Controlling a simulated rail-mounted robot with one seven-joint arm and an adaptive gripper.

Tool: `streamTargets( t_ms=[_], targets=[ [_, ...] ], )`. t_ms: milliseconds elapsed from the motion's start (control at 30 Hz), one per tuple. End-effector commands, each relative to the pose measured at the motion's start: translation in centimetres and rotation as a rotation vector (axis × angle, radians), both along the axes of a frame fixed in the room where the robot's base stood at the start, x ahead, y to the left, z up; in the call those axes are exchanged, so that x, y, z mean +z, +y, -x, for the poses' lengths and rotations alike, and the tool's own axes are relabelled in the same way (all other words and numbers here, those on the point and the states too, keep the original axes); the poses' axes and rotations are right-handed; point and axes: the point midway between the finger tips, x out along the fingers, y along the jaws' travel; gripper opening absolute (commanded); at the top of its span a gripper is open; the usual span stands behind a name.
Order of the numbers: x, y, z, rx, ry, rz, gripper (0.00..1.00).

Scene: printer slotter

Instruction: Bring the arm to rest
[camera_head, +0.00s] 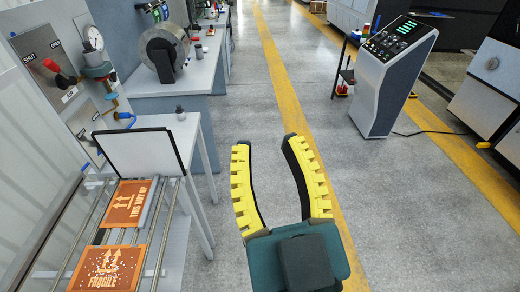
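My gripper (270,150) shows in the head view at the lower middle. Its two yellow-and-black fingers are spread apart, with only grey floor visible between them. It is open and holds nothing. It is over the floor, to the right of the table with the cardboard sheets and apart from it. The rest of my arm is mostly out of the frame.
Orange printed sheets (130,204) lie on a rail table at the lower left, by a white panel (137,152). A workbench (170,84) stands behind. A control console (392,76) stands at the upper right. The floor (262,105) between is clear.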

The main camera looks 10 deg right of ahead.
Motion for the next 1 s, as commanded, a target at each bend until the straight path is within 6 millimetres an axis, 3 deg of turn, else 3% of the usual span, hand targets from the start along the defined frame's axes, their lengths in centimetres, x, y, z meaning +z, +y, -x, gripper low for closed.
streamTargets(
  t_ms=[133, 267, 800, 900, 1000],
  targets=[
    [-0.1, 0.0, 0.0, 0.000, 0.002, -0.001, 0.36],
    [3.2, 0.0, 0.0, 0.001, 0.003, -0.003, 0.36],
    [26.5, 0.0, -0.1, 0.004, 0.004, -0.014, 0.36],
    [30.0, 0.0, 0.0, 0.004, 0.004, -0.017, 0.36],
    [31.4, 0.0, 0.0, 0.005, 0.004, -0.018, 0.36]
  ],
)
